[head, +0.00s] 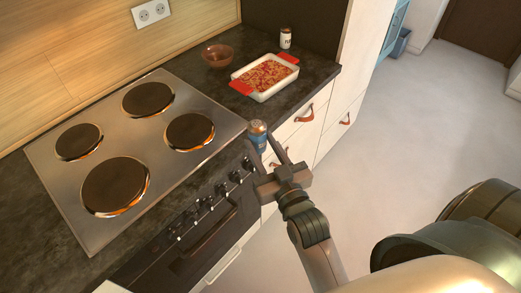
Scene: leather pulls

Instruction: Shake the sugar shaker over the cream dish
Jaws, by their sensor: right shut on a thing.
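A small blue shaker (258,137) with a greyish cap is in my right gripper (263,150), which is shut on it. The shaker looks about upright, in front of the counter edge by the stove's right corner. Its lower part is partly hidden by the fingers. The cream dish (263,95), a rectangular baking dish with red grips at both ends and a reddish-brown filling, sits on the dark counter, farther back and apart from the shaker. My left gripper is not in view.
A brown bowl (217,56) stands left of the dish. A small white jar (286,38) with a dark label stands behind it. The steel stovetop (157,183) with round burners fills the left. Drawers with leather pulls (305,112) lie below the counter. Open floor (420,125) is at right.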

